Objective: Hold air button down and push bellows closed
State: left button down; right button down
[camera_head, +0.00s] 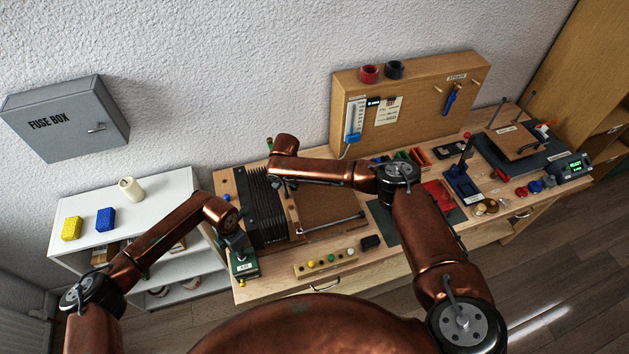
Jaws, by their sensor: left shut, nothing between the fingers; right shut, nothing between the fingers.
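The black pleated bellows (264,212) stand on the workbench between a wooden board at the left and a wide wooden board (330,207) at the right; their folds are spread apart. A green block with a white label (245,268), apparently the air button's base, sits at the bench's front left corner. My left gripper (237,247) is shut and points down at this block; it hides the button, so I cannot tell if it is pressed. My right gripper (284,183) is shut at the bellows' far right side, partly hidden by its own wrist; contact is unclear.
A metal bar (332,223) lies along the right board's front. A strip with coloured buttons (325,264) and a small black block (370,242) are in front. A white shelf (145,215) stands left, and a wooden tool panel (415,100) rises behind.

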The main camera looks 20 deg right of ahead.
jog(key=shift+a, duration=2.05)
jog(key=shift+d, duration=1)
jog(key=shift+r, duration=0.1)
jog(key=shift+w+d+v, duration=0.1)
jog(key=shift+w+v, duration=0.1)
jog(key=shift+v, duration=0.9)
jog(key=shift+w+d+v, duration=0.15)
jog(key=shift+w+v, duration=0.05)
jog(key=shift+v, duration=0.9)
jog(key=shift+w+d+v, duration=0.1)
jog(key=shift+w+v, duration=0.1)
jog(key=shift+v, duration=0.95)
